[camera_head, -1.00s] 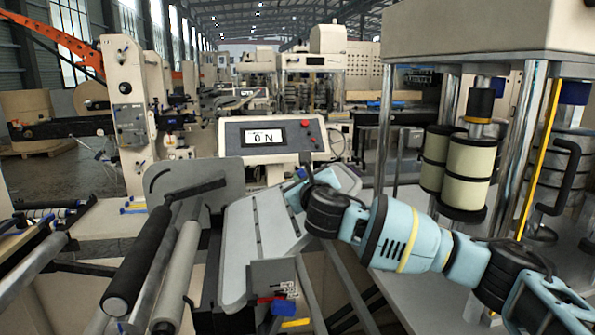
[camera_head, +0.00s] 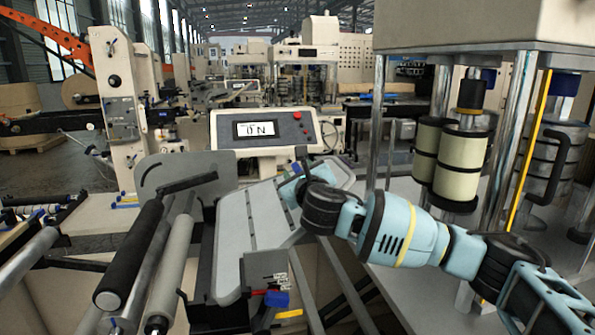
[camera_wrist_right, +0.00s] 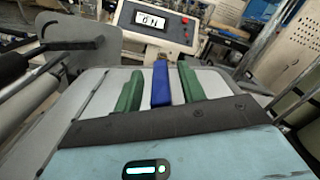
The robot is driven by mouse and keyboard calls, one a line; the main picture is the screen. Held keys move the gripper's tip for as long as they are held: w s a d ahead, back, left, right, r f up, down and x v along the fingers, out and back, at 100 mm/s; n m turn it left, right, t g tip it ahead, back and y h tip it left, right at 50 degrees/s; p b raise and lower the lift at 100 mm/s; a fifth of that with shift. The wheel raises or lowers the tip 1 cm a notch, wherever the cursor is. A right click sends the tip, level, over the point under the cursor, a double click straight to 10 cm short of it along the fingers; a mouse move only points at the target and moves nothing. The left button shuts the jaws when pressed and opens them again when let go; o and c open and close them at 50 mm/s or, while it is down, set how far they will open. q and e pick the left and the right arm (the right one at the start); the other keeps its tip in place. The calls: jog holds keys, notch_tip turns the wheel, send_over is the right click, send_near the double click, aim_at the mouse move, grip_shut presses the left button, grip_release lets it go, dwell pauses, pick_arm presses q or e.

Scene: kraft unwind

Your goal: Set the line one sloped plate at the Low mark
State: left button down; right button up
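The sloped plate (camera_head: 250,235), pale grey with slots, rises toward the console in the head view; its surface also shows in the right wrist view (camera_wrist_right: 95,95). My right gripper (camera_head: 292,188) is over the plate's upper part. In the wrist view its green fingers (camera_wrist_right: 160,85) stand either side of a blue bar (camera_wrist_right: 161,84), with narrow gaps visible. My left gripper is not in view.
Black and grey rollers (camera_head: 130,255) lie to the left. Metal posts (camera_head: 510,140) and cream cylinders (camera_head: 462,165) stand at the right.

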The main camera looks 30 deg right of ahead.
jog(key=shift+v, duration=3.4)
jog(key=shift+f, duration=0.1)
